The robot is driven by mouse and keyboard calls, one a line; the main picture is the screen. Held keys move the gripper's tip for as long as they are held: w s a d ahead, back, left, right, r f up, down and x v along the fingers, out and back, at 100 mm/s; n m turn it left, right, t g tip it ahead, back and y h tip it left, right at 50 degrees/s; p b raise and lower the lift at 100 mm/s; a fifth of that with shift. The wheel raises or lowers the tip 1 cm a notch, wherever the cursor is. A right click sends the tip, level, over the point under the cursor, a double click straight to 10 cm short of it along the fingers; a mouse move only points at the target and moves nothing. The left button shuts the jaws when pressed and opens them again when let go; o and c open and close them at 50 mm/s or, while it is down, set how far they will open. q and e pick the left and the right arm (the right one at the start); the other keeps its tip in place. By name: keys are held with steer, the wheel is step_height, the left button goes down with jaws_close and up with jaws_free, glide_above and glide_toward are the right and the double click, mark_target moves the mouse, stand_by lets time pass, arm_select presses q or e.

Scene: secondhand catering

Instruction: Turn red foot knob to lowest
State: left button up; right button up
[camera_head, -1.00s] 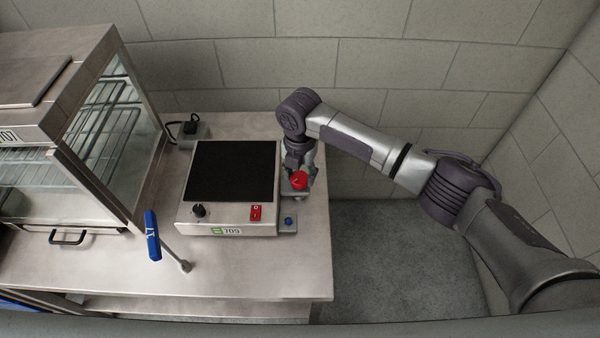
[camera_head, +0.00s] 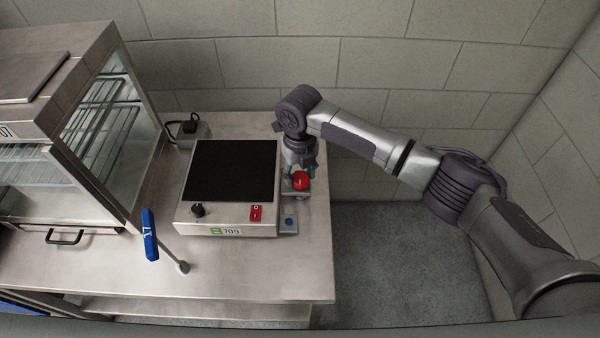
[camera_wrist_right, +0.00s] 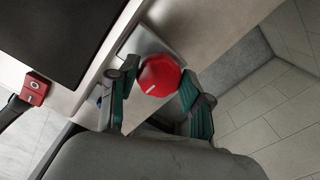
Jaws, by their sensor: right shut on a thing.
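The red foot knob (camera_head: 301,181) sits beside the right side of the hot plate unit, on a small grey plate. It is round, with a white pointer line on top, and it also shows in the right wrist view (camera_wrist_right: 158,76). My right gripper (camera_head: 299,176) comes down over it from behind. In the right wrist view its two fingers (camera_wrist_right: 157,95) stand on either side of the knob and are shut on it. In that view the white line points toward the lower left. My left gripper is not in view.
The hot plate unit (camera_head: 229,229) has a black top, a black dial (camera_head: 198,209) and a red switch (camera_head: 256,213). A blue knob (camera_head: 289,221) sits at its front right. A glass cabinet (camera_head: 90,120) stands at left.

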steer(key=shift+w+a+r+n, duration=0.15)
steer(key=shift+w+r+n, duration=0.05)
steer(key=shift+r+n, duration=0.2)
steer(key=o, duration=0.9)
steer(key=shift+o, duration=1.3)
steer(key=shift+s, duration=0.15)
steer(key=shift+f, duration=0.15)
steer(key=shift+s+f, duration=0.1)
